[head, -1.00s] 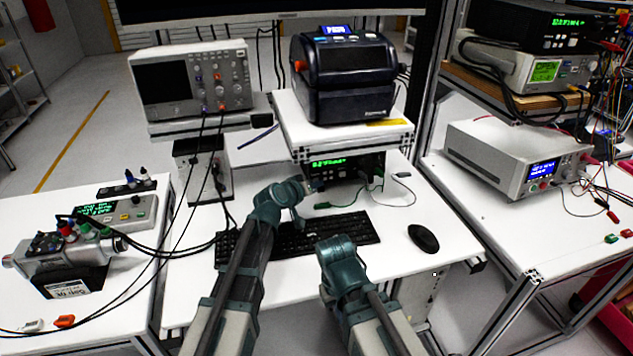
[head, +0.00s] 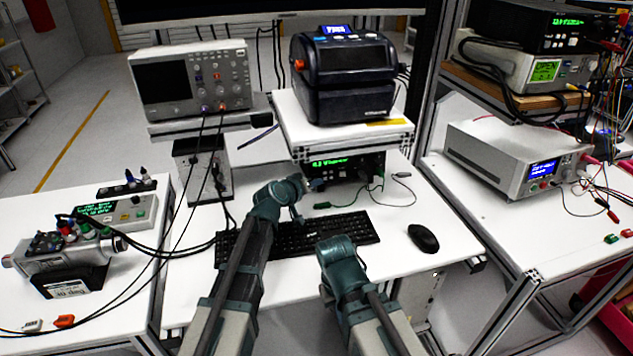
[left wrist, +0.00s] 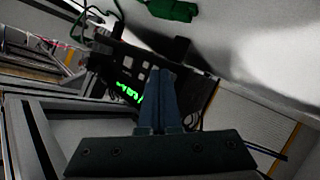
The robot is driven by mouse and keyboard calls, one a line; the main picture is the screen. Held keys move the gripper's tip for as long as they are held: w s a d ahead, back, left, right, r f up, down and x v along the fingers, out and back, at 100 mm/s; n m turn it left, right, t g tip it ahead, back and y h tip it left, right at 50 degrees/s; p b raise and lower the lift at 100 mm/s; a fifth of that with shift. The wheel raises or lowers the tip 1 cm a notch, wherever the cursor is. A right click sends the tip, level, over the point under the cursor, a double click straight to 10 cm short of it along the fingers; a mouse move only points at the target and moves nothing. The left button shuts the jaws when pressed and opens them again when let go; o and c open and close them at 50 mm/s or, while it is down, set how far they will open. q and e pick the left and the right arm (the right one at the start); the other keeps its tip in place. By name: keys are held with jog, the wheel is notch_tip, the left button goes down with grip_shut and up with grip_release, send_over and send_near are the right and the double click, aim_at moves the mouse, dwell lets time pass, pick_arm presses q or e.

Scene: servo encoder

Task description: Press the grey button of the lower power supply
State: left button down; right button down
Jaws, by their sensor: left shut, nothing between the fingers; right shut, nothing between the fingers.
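The lower power supply (head: 372,165) is a black box with a lit green display, under the white shelf. It shows tilted in the left wrist view (left wrist: 105,65), with its green digits and small pale buttons on the front. I cannot tell which of them is the grey button. My left gripper (head: 316,185) is shut and empty, close before the left part of that front. Its fingertips (left wrist: 161,72) overlap the panel in the left wrist view and hide part of it; contact cannot be told. My right gripper (head: 336,243) is shut and empty over the desk's front, its tips unclear.
A label printer (head: 345,75) stands on the shelf (head: 350,140) above the supply. Green and black leads (head: 345,204) run from the supply's front. Other instruments stand on the right bench.

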pick_arm(q)
jog(key=shift+w, duration=0.1)
dwell(0.3)
jog(key=shift+s+d, duration=0.1)
jog(key=shift+s, duration=0.4)
jog(key=shift+s, duration=0.1)
jog(key=shift+s+d+r+p, duration=0.2)
jog(key=shift+s+d, duration=0.05)
jog(key=shift+s, duration=0.7)
jog(key=shift+s+d+r+p, duration=0.2)
jog(key=shift+s+d, duration=0.1)
jog(key=shift+s, duration=0.65)
jog(key=shift+s+d+r+p, duration=0.2)
jog(key=shift+s+d, duration=0.05)
jog(key=shift+s, duration=0.7)
